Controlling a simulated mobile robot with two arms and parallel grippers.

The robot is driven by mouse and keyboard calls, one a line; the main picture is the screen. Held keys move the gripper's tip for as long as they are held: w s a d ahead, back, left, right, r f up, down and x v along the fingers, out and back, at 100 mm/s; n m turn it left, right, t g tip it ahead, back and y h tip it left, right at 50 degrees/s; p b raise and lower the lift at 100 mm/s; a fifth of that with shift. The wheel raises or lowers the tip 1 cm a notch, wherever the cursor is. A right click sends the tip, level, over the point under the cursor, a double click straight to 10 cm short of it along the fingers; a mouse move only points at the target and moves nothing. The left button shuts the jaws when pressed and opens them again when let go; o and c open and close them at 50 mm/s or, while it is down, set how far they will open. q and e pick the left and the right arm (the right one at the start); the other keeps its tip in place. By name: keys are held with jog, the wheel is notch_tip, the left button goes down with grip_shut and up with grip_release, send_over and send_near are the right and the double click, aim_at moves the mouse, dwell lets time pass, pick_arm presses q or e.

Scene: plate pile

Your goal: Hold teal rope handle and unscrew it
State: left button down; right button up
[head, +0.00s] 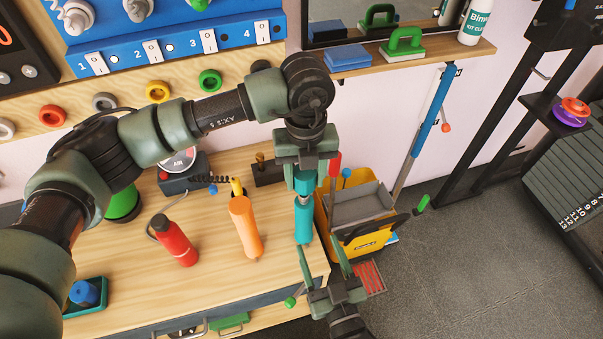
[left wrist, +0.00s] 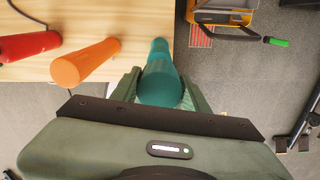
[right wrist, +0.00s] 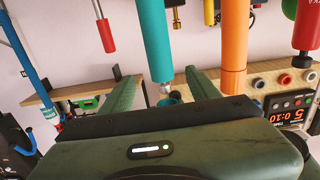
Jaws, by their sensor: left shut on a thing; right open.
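The teal handle (head: 303,222) stands near the table's front right corner in the head view. My left gripper (head: 305,165) comes down from above and is shut on its upper part. In the left wrist view the teal handle (left wrist: 161,72) sits between the fingers (left wrist: 160,92). My right gripper (head: 321,246) is open, below and slightly right of the handle, fingers pointing up toward it. In the right wrist view the teal handle (right wrist: 154,40) ends in a small metal tip near the open fingers (right wrist: 170,80), and a small teal piece shows below the tip.
A yellow bucket (head: 365,240) stands right of the table. The grey floor (head: 450,270) farther right is mostly clear.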

jog(key=shift+s+d, duration=0.1)
jog(key=shift+s, duration=0.2)
jog(key=shift+w, duration=0.1)
